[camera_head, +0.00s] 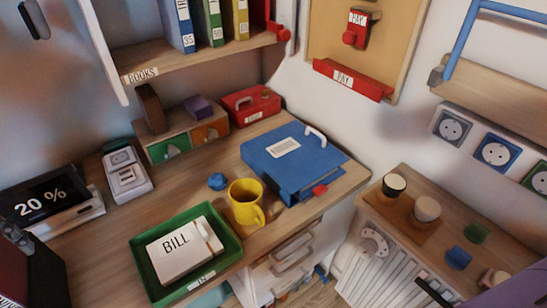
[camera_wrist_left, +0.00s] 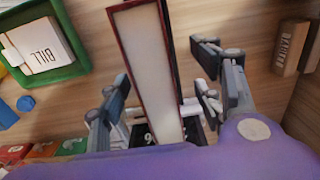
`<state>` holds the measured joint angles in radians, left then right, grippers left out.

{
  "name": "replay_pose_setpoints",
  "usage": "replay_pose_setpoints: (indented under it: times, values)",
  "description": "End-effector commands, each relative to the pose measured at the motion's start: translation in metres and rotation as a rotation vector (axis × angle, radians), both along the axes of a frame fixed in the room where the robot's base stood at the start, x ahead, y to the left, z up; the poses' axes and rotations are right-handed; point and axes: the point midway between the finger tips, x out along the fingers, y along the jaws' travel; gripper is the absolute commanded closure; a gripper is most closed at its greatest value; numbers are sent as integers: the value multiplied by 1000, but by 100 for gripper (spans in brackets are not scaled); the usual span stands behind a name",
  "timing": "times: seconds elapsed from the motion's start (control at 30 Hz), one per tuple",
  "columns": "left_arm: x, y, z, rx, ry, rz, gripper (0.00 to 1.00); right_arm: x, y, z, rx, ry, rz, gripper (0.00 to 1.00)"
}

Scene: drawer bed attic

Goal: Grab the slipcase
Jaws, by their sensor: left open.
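The slipcase (camera_wrist_left: 147,60) shows in the left wrist view as a tall narrow box with a dark red rim and an off-white face. It stands between the two fingers of my left gripper (camera_wrist_left: 163,78). The fingers are apart, one on each side, with visible gaps, so it is not clamped. In the head view a dark box that looks like the slipcase (camera_head: 32,274) is cut off at the lower left. A grey part of my left gripper (camera_head: 15,238) shows at its top. At the lower right a dark part may be my right gripper (camera_head: 435,293); its jaws cannot be made out.
A green tray (camera_head: 237,250) with a bill box stands right of the slipcase. A 20% display (camera_head: 52,198) stands behind. A yellow mug (camera_head: 246,201) and blue binder (camera_head: 290,163) are farther right. Wooden blocks (camera_wrist_left: 290,47) lie beside the left gripper in the wrist view.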

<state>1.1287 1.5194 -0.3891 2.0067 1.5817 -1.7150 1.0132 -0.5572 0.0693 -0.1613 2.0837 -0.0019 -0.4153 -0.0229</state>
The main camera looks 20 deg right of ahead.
Motion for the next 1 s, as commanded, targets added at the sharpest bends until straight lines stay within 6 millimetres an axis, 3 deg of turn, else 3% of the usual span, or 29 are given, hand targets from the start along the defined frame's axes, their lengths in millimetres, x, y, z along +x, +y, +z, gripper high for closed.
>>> replay_pose_setpoints:
  times: [0.4, 0.67, 1.0]
  values:
    - [-3, -1, -53, 1, 2, -1, 40, -4, -1, -11, 1, 9, -4, 57]
    - [-2, -1, -56, 0, -2, -1, 40, 0, -2, -8, 1, 2, -5, 57]
    - [-2, -1, -56, 0, -2, -1, 83, -3, -2, -10, 0, 8, -7, 57]
